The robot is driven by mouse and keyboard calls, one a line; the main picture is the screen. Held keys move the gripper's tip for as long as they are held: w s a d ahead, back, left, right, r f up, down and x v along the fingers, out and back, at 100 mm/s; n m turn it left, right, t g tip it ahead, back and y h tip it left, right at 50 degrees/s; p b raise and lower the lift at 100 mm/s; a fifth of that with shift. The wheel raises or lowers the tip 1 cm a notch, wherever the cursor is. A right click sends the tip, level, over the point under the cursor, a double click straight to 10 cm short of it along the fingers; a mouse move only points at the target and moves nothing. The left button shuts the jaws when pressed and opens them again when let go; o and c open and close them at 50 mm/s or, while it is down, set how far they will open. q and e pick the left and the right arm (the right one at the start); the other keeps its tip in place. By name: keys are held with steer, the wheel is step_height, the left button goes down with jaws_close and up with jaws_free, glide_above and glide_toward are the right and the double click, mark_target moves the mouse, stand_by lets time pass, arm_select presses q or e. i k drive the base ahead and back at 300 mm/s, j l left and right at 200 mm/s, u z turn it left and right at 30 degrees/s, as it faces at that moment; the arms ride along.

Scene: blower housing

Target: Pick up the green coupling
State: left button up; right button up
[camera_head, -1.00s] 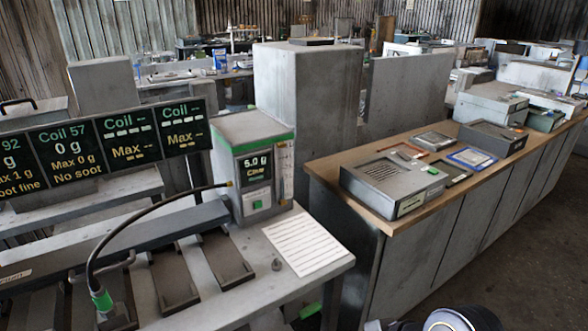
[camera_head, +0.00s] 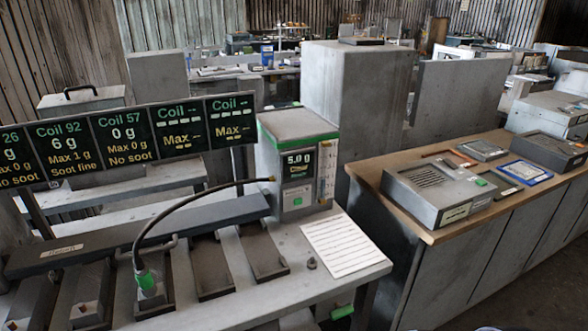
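The green coupling (camera_head: 144,275) is at the lower end of a black hose (camera_head: 172,217), in the lower left of the head view. It sits upright on a grey block in one of the dark trays on the bench. Neither of my grippers shows in the view. Only a small rounded bit at the bottom edge on the right shows, possibly part of my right arm.
Several dark trays (camera_head: 211,267) line the bench, with a dark bar (camera_head: 140,235) behind them. A sign board (camera_head: 130,140) with coil readings hangs above. A lined paper sheet (camera_head: 342,247) and a small grey knob (camera_head: 311,263) lie right. A wooden-topped counter (camera_head: 440,232) stands farther right.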

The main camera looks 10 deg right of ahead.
mark_target(149, 288)
steer(key=j+z, duration=0.15)
steer(key=j, duration=0.55)
steer(key=k+j+z, duration=0.1)
steer(key=j, duration=0.55)
